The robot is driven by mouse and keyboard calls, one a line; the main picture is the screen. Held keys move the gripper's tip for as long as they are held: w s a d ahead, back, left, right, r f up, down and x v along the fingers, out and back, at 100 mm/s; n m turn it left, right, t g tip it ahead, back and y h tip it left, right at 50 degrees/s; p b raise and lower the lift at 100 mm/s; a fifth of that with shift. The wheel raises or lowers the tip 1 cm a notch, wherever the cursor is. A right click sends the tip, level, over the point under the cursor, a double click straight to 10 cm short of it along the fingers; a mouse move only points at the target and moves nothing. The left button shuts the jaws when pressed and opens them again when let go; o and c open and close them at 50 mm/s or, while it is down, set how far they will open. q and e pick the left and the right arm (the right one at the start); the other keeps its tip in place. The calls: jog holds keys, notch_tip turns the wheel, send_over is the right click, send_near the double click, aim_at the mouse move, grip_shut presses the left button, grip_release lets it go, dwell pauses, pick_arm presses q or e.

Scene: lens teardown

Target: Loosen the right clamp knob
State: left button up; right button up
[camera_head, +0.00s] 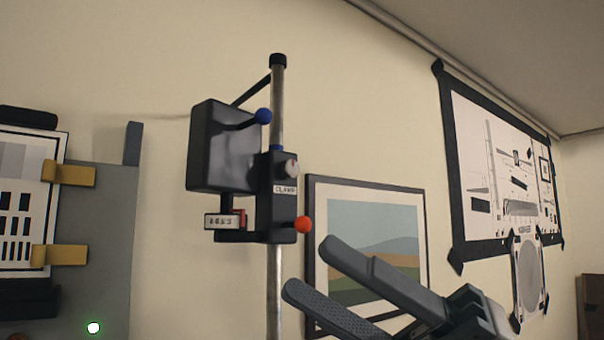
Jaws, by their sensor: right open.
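A metal pole (275,275) carries a black clamp block (279,208) with a small label reading "CLAMP". A pale round knob (291,168) is on the block's upper right, just above the label. A red-orange ball knob (303,224) sticks out at its lower right. A blue ball knob (263,116) is higher up, at a dark box. I cannot tell which knob the task names. My right gripper (311,268) comes in from the lower right, its two fingers apart and nothing between them. In the picture its tips are just below the red-orange knob. My left gripper is out of view.
A black box (223,148) and a small counter-like block (225,220) sit left of the pole. A framed landscape (375,235) and a large chart (505,170) are on the wall. A grey board (110,245) with yellow clips stands at the left.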

aim_at(293, 169)
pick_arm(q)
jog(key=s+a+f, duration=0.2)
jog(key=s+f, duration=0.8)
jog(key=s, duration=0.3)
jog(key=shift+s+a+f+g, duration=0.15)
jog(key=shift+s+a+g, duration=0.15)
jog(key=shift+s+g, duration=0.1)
pick_arm(e)
jog(key=w+d+r+m+t+h, duration=0.1)
jog(key=d+r+m+t+h, duration=0.2)
jog(key=r+t+h, duration=0.3)
jog(key=w+d+r+m+t+h, duration=0.2)
jog(key=r+t+h, duration=0.5)
jog(key=t, duration=0.5)
jog(key=d+r+m, duration=0.1)
jog(key=d, duration=0.1)
jog(key=shift+d+r, duration=0.15)
jog(key=shift+d, duration=0.15)
jog(key=shift+w+a, duration=0.15)
